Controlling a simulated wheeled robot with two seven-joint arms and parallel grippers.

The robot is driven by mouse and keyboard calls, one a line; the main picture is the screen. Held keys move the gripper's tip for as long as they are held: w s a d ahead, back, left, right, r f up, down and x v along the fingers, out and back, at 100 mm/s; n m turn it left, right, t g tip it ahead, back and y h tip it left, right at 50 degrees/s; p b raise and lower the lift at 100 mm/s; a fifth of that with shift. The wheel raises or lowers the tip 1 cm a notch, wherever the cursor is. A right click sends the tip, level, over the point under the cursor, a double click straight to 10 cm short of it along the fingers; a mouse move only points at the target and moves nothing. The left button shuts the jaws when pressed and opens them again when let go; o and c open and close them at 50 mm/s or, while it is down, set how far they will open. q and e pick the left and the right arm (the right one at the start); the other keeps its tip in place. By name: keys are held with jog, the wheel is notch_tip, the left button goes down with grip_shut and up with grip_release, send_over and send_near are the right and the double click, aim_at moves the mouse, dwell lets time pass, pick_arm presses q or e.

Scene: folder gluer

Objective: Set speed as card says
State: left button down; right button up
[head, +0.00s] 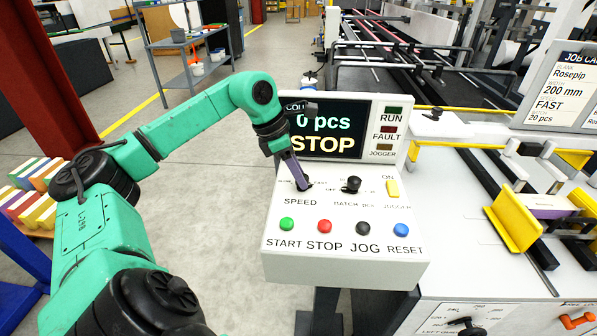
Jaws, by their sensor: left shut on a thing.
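The speed knob (304,187) sits at the left of the white control panel (345,272), above the word SPEED. My left gripper (300,181) comes down on it from above and is shut on it. The gripper hides most of the knob and part of its scale, so its setting cannot be read; the word FAST shows just right of it. The job card (563,88) at the upper right reads Rosepip, 200 mm, FAST and 20 pcs. The display (330,128) shows 0 pcs and STOP. My right gripper is not in view.
Green, red, black and blue buttons line the panel front, with the green START button (287,224) leftmost. A yellow guide (513,220) stands on the machine bed.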

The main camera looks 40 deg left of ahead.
pick_arm(q)
jog(key=shift+c, duration=2.4)
grip_release()
jog(key=shift+s+a+r, duration=0.1)
jog(key=shift+r, duration=0.25)
jog(key=p+v, duration=0.3)
jog(key=v, duration=1.1)
jog(key=shift+f, duration=0.15)
